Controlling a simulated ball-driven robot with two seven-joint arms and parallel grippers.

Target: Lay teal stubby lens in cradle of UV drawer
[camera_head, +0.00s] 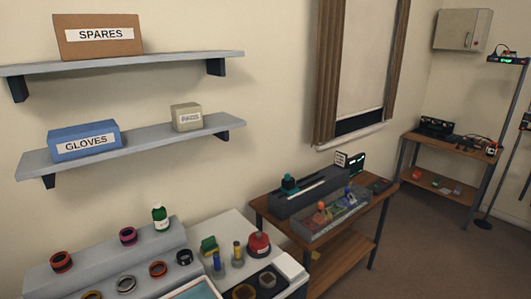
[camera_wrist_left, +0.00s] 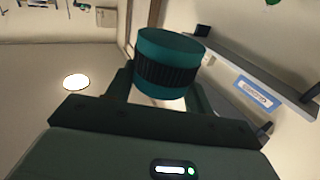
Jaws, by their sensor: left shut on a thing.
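In the head view neither gripper shows. The UV drawer appears to be the clear-walled drawer (camera_head: 338,222) in front of a long dark grey unit (camera_head: 306,199) on the wooden table. Several small coloured parts sit in it. Its cradle is too small to make out.
A stepped grey rack (camera_head: 100,270) at lower left holds several ringed lenses and a green bottle (camera_head: 160,218). A white bench (camera_head: 232,228) beside it carries a red-topped item (camera_head: 258,244) and small tools. Wall shelves (camera_head: 130,145) hang above. Floor at right is open.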

